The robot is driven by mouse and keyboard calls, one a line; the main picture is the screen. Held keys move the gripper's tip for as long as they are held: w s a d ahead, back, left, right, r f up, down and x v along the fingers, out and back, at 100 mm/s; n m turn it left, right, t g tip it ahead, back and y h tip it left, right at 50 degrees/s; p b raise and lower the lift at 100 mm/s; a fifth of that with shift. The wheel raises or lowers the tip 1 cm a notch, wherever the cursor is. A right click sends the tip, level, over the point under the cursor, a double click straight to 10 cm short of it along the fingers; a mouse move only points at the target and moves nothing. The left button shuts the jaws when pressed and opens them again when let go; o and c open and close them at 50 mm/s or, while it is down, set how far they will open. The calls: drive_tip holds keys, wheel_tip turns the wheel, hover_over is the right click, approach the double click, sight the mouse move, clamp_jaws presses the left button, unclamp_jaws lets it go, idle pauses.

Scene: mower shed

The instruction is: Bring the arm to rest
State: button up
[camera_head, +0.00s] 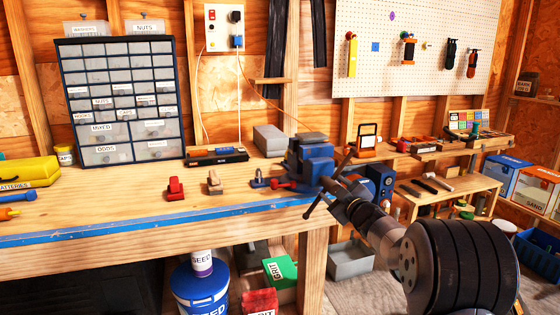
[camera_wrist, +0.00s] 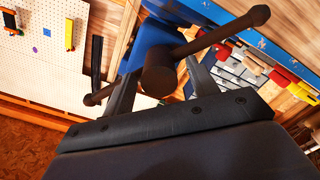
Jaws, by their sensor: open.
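A blue bench vise (camera_head: 312,158) stands at the right end of the workbench, with a dark crossbar handle on its screw. My gripper (camera_head: 338,192) is at the front of the vise, at the handle. In the wrist view, my gripper (camera_wrist: 162,66) is open, its dark fingers on either side of the round screw head (camera_wrist: 158,76). The handle bar (camera_wrist: 222,32) runs slantwise across, in front of the blue vise body (camera_wrist: 150,42). I cannot tell whether the fingers touch the screw. My arm (camera_head: 450,265) reaches in from the lower right.
On the workbench (camera_head: 110,205) are a red clamp (camera_head: 175,188), a wooden block (camera_head: 214,183) and a drawer cabinet (camera_head: 120,100). A lower side bench (camera_head: 465,190) with tools stands at the right. A grey bin (camera_head: 350,262) is on the floor below.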

drive_tip(key=m+p, duration=0.2)
drive_tip(key=m, duration=0.1)
drive_tip(key=m+p, duration=0.1)
drive_tip(key=m, duration=0.1)
drive_tip(key=shift+r+p, duration=0.25)
drive_tip(key=shift+p, duration=0.1)
drive_tip(key=m+p, duration=0.4)
drive_tip(key=m, duration=0.1)
drive_tip(key=shift+d, duration=0.1)
drive_tip(key=shift+f+b+v, duration=0.1)
drive_tip(key=shift+b+v, duration=0.2)
drive_tip(key=shift+v, duration=1)
drive_tip(key=shift+f+b+v, duration=0.15)
drive_tip(key=shift+b+v, duration=0.15)
drive_tip(key=shift+v, duration=1)
drive_tip(key=shift+r, duration=0.15)
